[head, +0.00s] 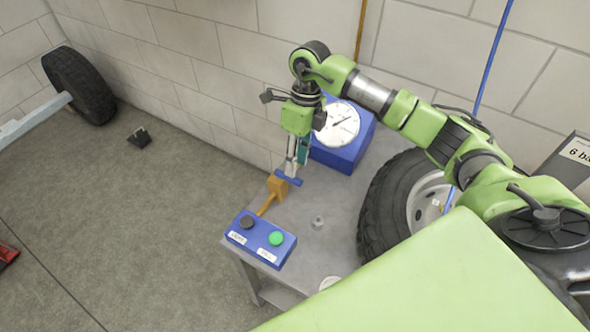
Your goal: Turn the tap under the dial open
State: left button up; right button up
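The dial (340,125) is a white round gauge with a dark needle on the front of a blue box at the back of the grey table. Below and left of it is the tap, with a blue bar handle (289,178) on a brass-coloured body (277,190). My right gripper (291,170) points down directly at the blue handle, its fingertips touching or just above it. The fingers are small and partly overlap, so I cannot tell whether they are shut on the handle. My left gripper is out of view.
A blue control box (262,240) with a black and a green button sits at the table's front left. A small grey knob-like part (318,222) stands on the tabletop. A tyre (398,205) borders the table on the right. A block wall stands behind.

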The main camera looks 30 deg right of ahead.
aim_at(288, 179)
jog(key=f, duration=0.3)
jog(key=shift+s+a+f, duration=0.25)
jog(key=shift+a+f, duration=0.05)
jog(key=shift+a, duration=0.05)
jog(key=shift+f, duration=0.4)
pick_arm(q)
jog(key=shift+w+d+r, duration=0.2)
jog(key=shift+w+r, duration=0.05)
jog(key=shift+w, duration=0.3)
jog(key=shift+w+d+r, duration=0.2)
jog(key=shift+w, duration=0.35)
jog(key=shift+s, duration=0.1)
pick_arm(e)
jog(key=shift+c, duration=0.5)
grip_shut()
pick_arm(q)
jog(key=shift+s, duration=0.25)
